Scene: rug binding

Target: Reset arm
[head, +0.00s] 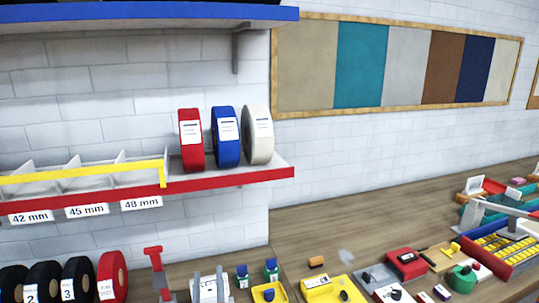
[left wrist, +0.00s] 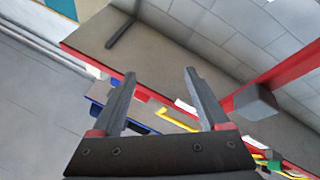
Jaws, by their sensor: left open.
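My left gripper (left wrist: 160,76) shows in the left wrist view, with two dark grey fingers spread apart and red parts at their roots. Nothing is between the fingers. Behind them lie a red-edged brown surface (left wrist: 140,52), blue and yellow pieces and a pale floor, seen at a tilt. I cannot make out the left gripper for sure in the head view. My right gripper is in neither view.
A red-edged shelf (head: 232,177) holds red (head: 191,140), blue (head: 226,137) and cream (head: 258,135) rolls. A blue-edged shelf (head: 150,13) hangs above. Black rolls (head: 43,283) stand lower left. Several tools crowd the wooden bench (head: 330,228); its back strip is clear.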

